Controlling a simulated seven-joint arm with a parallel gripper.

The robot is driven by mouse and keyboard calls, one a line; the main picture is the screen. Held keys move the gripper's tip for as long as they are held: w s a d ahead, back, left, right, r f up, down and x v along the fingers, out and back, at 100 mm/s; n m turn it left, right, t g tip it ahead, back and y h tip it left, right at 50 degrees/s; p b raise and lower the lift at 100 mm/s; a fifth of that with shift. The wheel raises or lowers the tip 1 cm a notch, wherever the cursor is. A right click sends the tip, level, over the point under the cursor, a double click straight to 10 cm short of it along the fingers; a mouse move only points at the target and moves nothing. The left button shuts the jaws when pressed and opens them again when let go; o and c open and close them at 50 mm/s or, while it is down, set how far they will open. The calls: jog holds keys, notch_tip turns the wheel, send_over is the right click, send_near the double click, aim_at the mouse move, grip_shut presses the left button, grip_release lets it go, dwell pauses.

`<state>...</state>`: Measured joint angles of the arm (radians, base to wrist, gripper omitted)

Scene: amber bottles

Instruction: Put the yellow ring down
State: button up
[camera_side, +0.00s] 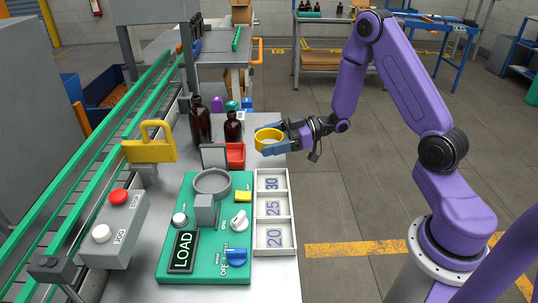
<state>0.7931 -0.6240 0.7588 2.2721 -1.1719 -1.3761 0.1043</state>
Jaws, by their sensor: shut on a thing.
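The yellow ring (268,141) is held in the air between the blue fingers of my gripper (271,148). My gripper is shut on it, reaching in from the right. The ring is above the right edge of the work table, beyond the white tray (273,247). The tray has three compartments marked 30, 25 and 20, and all three look empty.
A green panel (170,236) with a grey round holder (212,184), knobs and a LOAD display lies left of the tray. Amber bottles (200,122) and a red box (235,156) stand behind. A yellow bracket (149,150) rises at the left, beside a conveyor.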

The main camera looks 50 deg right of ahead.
aim_at(271, 160)
jog(key=shift+f, duration=2.3)
jog(key=shift+f, duration=0.1)
jog(key=o, duration=0.9)
jog(key=shift+c, duration=0.2)
jog(key=shift+s+d, duration=0.1)
jog(key=shift+d, duration=0.15)
jog(key=v, duration=1.1)
jog(key=shift+s+d, duration=0.15)
jog(key=shift+d, duration=0.05)
